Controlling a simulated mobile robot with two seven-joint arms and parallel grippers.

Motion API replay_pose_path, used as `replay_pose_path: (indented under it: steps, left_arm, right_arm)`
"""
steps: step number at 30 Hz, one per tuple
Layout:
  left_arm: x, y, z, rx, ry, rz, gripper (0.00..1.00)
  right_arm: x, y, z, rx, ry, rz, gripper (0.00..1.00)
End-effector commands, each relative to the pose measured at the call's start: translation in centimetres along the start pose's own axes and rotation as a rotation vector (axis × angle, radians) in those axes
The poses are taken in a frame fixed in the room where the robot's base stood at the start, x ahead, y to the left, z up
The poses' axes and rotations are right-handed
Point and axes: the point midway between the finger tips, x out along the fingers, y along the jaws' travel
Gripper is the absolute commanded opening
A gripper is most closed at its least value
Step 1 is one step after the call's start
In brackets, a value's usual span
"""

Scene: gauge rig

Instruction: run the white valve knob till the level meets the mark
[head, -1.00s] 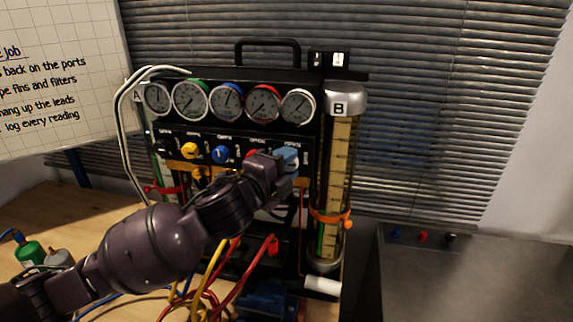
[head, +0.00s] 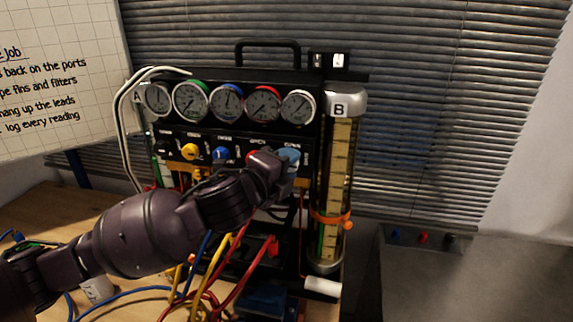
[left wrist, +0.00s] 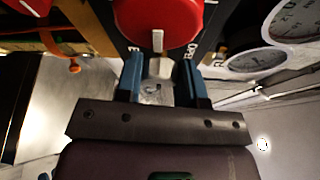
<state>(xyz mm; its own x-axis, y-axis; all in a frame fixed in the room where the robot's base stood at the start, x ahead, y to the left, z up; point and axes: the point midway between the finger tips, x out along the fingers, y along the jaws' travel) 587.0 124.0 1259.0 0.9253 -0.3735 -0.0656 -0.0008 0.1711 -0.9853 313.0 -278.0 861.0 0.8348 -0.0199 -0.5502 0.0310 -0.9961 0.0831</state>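My left gripper (head: 287,158) is at the rightmost knob position of the black gauge panel (head: 310,150). In the left wrist view its two blue fingers (left wrist: 158,75) stand on either side of the small white valve knob (left wrist: 160,68) and appear closed on it. In the head view the gripper hides this knob. Glass column B (head: 338,180) stands upright right of the panel, with a scale and an orange clamp (head: 330,218) around it. A green strip shows low in it; I cannot make out the exact level. My right gripper is out of view.
The red knob (left wrist: 160,15) is close beside my fingers. Several gauges (head: 228,102) sit above, with yellow (head: 190,151) and blue (head: 221,154) knobs to the left. Red leads (head: 240,268) hang below my forearm. A white cylinder (head: 322,286) lies near column B's foot.

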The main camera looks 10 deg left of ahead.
Motion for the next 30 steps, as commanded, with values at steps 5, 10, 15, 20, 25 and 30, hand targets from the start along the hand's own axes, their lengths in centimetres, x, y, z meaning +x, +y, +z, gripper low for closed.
replay_pose_path:
  steps: [5,10,15,20,25,30]
  left_arm:
    - [0.0,0.1,-0.1,0.000,0.001,0.001,0.61]
    - [0.0,0.0,0.0,0.000,0.001,0.000,0.61]
    - [-0.3,0.1,0.0,0.000,0.000,0.000,0.61]
    - [-2.1,0.1,0.0,0.001,0.001,-0.001,0.61]
    - [-5.2,0.2,0.0,0.001,0.001,0.000,0.61]
    - [-8.1,0.2,0.0,0.001,0.001,0.000,0.61]
  right_arm:
    - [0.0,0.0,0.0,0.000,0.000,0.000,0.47]
    - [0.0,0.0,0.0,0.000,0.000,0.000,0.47]
    - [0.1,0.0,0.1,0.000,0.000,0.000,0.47]
    - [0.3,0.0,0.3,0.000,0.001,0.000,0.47]
    - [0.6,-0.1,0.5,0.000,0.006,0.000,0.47]
    - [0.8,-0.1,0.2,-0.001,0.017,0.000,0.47]
